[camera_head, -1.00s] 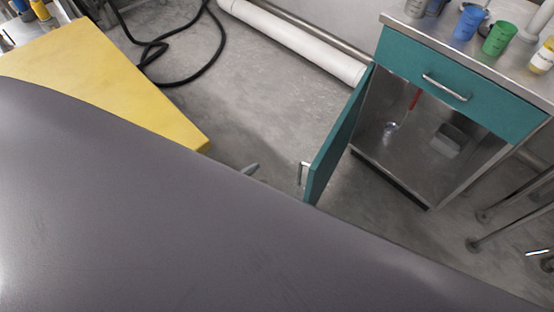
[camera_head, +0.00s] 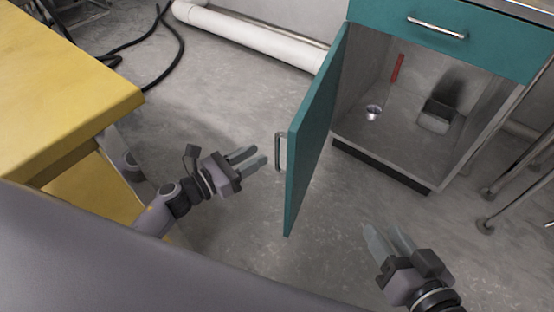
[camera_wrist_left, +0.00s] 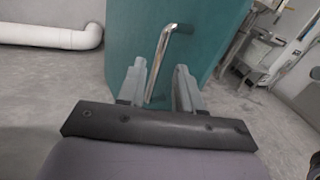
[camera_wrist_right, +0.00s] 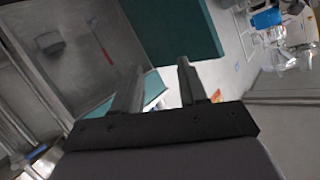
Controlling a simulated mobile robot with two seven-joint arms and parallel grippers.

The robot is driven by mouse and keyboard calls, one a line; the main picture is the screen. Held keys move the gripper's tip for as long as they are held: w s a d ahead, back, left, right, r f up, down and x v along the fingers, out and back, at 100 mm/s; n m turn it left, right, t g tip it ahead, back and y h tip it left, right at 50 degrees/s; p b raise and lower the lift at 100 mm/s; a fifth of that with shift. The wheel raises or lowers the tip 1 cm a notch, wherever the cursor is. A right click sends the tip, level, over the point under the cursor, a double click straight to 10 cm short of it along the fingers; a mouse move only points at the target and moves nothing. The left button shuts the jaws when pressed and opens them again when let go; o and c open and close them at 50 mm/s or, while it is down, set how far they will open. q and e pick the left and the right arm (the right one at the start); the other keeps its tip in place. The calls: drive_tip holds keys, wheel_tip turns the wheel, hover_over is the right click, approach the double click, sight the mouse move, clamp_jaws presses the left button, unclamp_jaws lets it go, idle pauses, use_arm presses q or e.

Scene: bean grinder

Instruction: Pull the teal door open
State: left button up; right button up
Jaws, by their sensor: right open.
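The teal door (camera_head: 313,137) of the cabinet stands swung wide open, and the cabinet's inside shows. Its silver bar handle (camera_head: 279,152) is on the door's face toward my left gripper. My left gripper (camera_head: 252,157) is open and empty, a short way left of the handle. In the left wrist view the handle (camera_wrist_left: 163,58) stands beyond and between the two open fingers (camera_wrist_left: 156,83), in front of the teal door (camera_wrist_left: 205,35). My right gripper (camera_head: 388,238) is open and empty, low to the right of the door and in front of the cabinet.
Inside the cabinet are a red-handled tool (camera_head: 397,68), a small metal cup (camera_head: 374,112) and a grey box (camera_head: 436,116). A teal drawer (camera_head: 440,30) is above. A yellow table (camera_head: 60,85) stands left. Metal legs (camera_head: 515,175) stand right. The floor between is clear.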

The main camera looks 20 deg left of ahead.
use_arm(q)
drive_tip(key=m, duration=0.1)
drive_tip(key=b, duration=0.1)
hover_over(277, 168)
drive_tip(key=shift+w+f, duration=0.35)
drive_tip(key=shift+f, duration=0.05)
drive_tip(key=shift+a, duration=0.1)
clamp_jaws()
